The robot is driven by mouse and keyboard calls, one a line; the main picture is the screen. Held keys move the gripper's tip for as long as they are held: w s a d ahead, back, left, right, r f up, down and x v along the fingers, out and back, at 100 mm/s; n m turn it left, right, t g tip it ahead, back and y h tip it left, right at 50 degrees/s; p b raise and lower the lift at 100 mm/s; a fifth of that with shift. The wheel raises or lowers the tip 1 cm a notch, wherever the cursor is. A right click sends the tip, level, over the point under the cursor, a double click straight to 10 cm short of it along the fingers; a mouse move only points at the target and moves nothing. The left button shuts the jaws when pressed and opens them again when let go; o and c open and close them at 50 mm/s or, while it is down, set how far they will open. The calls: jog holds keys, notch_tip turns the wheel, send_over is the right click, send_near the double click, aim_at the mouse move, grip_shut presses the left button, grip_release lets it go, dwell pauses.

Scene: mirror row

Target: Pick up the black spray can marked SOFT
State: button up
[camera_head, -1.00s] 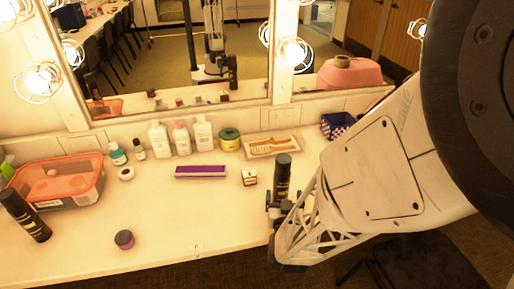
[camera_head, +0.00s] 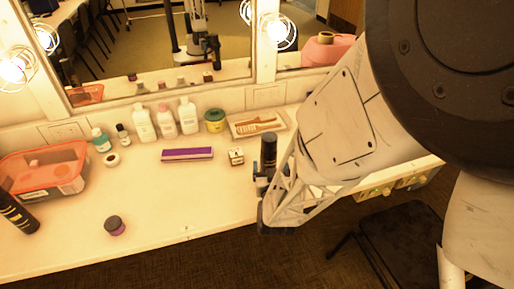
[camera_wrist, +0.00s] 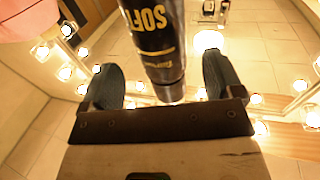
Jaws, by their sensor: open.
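The black spray can marked SOFT (camera_wrist: 158,40) is in the wrist view, between the two spread fingers of my gripper (camera_wrist: 162,88), with visible space on both sides. Yellow lettering faces the wrist camera, and one end of the can runs out of the top of the picture. In the head view the can (camera_head: 269,150) stands upright near the right end of the counter. My gripper (camera_head: 263,184) is open in front of it and hides its lower part. Whether a finger touches the can cannot be told.
The front middle counter is mostly clear.

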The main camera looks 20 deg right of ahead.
aim_at(269, 162)
jog(key=shift+x, duration=2.35)
jog(key=shift+a, duration=0.1)
jog(key=c, duration=1.2)
